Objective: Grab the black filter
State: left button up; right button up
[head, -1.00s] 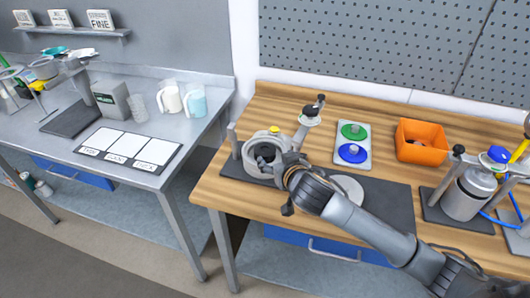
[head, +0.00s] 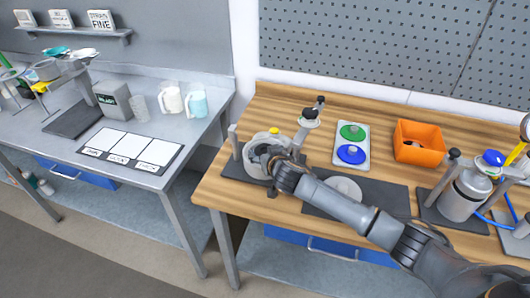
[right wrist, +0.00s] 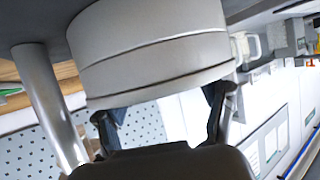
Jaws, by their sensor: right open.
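The light grey drum (head: 252,147) stands on a dark plate between metal posts on the wooden bench. It fills the upper part of the right wrist view (right wrist: 150,52). My left gripper is not in view.
A metal post (right wrist: 50,105) stands close beside the drum. Right of it are a tray (head: 364,135) with green and blue discs, an orange bin (head: 419,143) and a second drum unit (head: 466,193). A grey table (head: 190,140) with jugs stands at left.

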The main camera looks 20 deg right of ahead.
jog(key=shift+w+f, duration=0.1)
jog(key=shift+w, duration=0.1)
jog(key=shift+c, duration=0.4)
jog(key=c, duration=0.6)
jog(key=shift+o, duration=0.2)
